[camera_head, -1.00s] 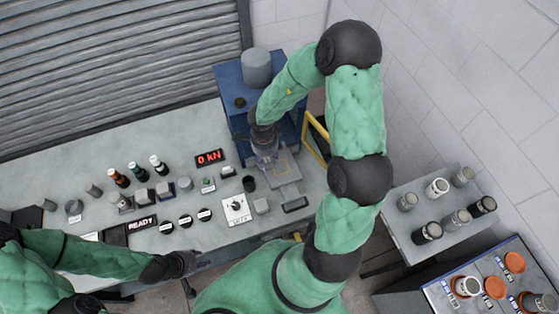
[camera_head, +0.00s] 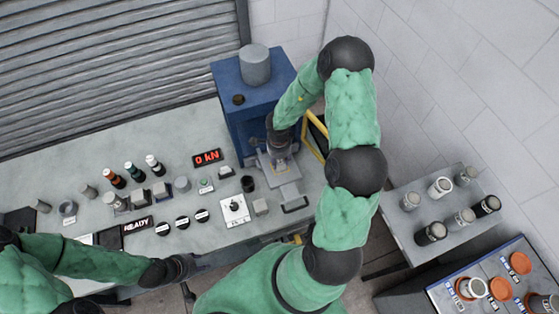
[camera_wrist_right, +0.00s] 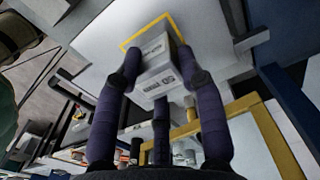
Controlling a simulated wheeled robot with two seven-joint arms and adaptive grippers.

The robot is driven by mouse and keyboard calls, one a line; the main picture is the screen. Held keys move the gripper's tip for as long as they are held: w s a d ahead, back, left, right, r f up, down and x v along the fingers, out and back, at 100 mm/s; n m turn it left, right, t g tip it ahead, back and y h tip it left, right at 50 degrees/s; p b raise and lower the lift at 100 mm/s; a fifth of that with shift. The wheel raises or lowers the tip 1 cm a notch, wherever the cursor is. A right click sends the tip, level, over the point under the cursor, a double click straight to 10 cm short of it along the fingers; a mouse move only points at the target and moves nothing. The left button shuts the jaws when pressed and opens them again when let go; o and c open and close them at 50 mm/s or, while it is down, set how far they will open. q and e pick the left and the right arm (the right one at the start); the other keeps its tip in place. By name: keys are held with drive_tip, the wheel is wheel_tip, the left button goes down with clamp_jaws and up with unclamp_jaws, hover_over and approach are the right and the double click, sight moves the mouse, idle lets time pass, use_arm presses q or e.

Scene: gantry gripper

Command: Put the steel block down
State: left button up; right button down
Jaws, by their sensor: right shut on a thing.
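The steel block (camera_wrist_right: 157,72) is a pale grey block with dark lettering, seen between the fingers of my right gripper (camera_wrist_right: 158,88) in the right wrist view. The gripper is shut on it. A yellow square outline (camera_wrist_right: 128,44) on a grey plate shows around part of the block; whether the block touches the plate cannot be told. In the head view my right gripper (camera_head: 279,158) is over the plate (camera_head: 286,190) at the front of the blue machine and hides most of the block. My left gripper (camera_head: 186,268) is low at the bench's front edge, its fingers unclear.
The blue machine (camera_head: 232,82) stands behind the plate, with a yellow-framed guard (camera_head: 314,138) close on the right. A red "0 kN" display (camera_head: 207,157), bottles, small blocks and knobs crowd the bench on the left. A side table (camera_head: 408,240) holds several cylinders.

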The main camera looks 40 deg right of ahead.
drive_tip(key=c, duration=0.8)
unclamp_jaws()
drive_tip(key=shift+o, duration=0.2)
drive_tip(key=shift+r, duration=0.1)
wheel_tip(320, 180, up, 12)
drive_tip(key=p, duration=0.4)
drive_tip(key=shift+a, duration=0.15)
